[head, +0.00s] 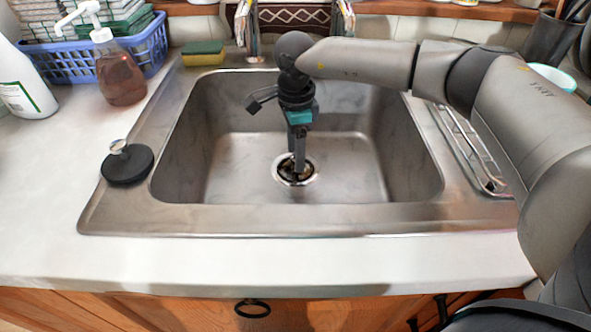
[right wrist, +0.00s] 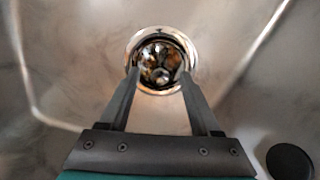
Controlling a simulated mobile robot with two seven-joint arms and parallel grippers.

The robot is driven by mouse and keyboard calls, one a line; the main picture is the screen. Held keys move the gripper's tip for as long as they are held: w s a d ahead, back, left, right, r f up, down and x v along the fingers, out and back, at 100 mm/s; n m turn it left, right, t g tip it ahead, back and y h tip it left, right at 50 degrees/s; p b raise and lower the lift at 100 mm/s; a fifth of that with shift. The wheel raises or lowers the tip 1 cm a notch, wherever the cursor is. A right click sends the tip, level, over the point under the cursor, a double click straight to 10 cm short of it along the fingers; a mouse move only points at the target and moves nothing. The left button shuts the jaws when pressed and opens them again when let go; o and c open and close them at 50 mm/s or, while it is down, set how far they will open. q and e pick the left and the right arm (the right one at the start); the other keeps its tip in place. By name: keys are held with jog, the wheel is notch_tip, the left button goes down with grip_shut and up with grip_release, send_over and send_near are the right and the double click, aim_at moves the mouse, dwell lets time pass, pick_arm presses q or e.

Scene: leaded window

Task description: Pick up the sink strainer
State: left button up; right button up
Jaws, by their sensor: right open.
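The sink strainer (right wrist: 161,56) sits in the drain of the steel sink, a round metal cup with brown and orange bits and a small knob inside. In the head view the strainer (head: 284,172) is partly hidden behind my gripper. My right gripper (head: 297,168) points straight down over the drain. In the right wrist view the gripper (right wrist: 160,78) is open, with one fingertip at each side of the strainer's knob. I cannot tell whether the fingers touch the strainer. My left gripper is not in view.
The steel sink (head: 230,218) has walls around my right gripper. A black stopper (head: 127,165) lies on its left rim. A soap bottle (head: 119,75), a blue basket (head: 155,45) and a sponge (head: 204,54) stand behind. The faucet area is at the back. The front counter is clear.

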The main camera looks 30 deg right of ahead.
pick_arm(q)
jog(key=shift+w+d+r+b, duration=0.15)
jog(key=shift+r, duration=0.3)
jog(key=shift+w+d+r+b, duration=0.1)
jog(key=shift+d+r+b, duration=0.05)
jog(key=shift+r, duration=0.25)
pick_arm(e)
jog(key=shift+f, duration=1.1)
jog(key=shift+c, duration=0.2)
grip_shut()
